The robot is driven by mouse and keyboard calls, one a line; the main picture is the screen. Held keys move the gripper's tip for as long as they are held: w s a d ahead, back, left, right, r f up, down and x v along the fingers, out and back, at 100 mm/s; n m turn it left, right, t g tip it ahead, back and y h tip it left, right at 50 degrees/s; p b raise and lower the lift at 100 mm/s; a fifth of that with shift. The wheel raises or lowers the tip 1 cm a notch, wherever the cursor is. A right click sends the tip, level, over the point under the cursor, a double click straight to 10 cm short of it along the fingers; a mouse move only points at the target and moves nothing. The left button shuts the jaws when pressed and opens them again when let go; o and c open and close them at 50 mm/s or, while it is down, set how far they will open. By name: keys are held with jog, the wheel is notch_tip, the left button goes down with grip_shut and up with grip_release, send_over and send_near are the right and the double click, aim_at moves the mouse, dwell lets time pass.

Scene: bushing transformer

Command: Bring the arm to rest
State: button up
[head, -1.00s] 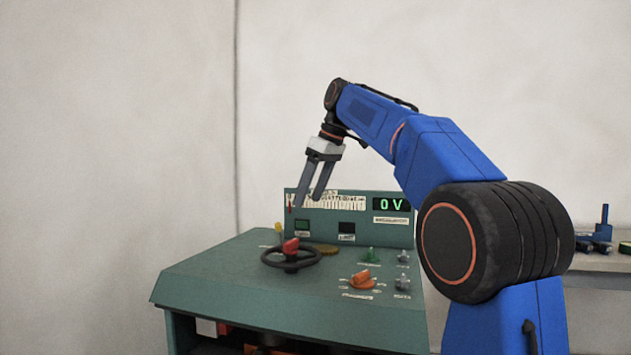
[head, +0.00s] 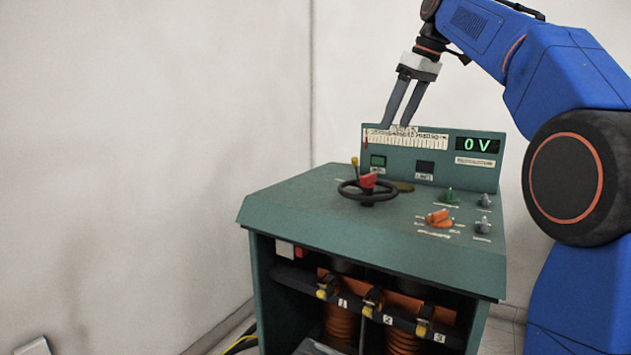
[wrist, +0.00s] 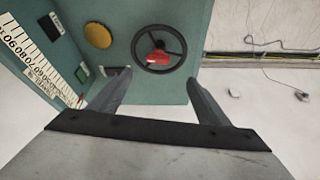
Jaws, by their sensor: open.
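My gripper (head: 402,104) is open and empty, pointing down in front of the upper panel of the green console (head: 300,215). Its two grey fingers stand apart, and they also show in the wrist view (wrist: 157,95). Below it on the console top is a black handwheel (head: 368,198) with a red knob (head: 368,181). The wheel also shows in the wrist view (wrist: 178,40), beyond the fingertips and not touched. My blue arm reaches in from the right, raised and bent.
The console's back panel has a white scale (head: 400,139) and a display (head: 477,145) reading 0 V. An orange knob (head: 439,218) and a green knob (head: 449,196) sit on its top. Orange coils (head: 338,322) show in the open front. Bare wall and free room lie left.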

jog(key=s+d+f+m+h, duration=0.1)
jog(key=s+f+m, duration=0.3)
jog(key=s+f, duration=1.4)
jog(key=s+f+m+t+h, duration=0.1)
jog(key=s+f+m, duration=0.3)
jog(key=s+f, duration=1.5)
notch_tip(320, 180, down, 5)
jog(key=shift+s+d+f+m+t+h, duration=0.2)
jog(key=shift+d+m+t+h, duration=0.1)
jog(key=shift+d+h, duration=0.15)
jog(key=shift+r, duration=0.1)
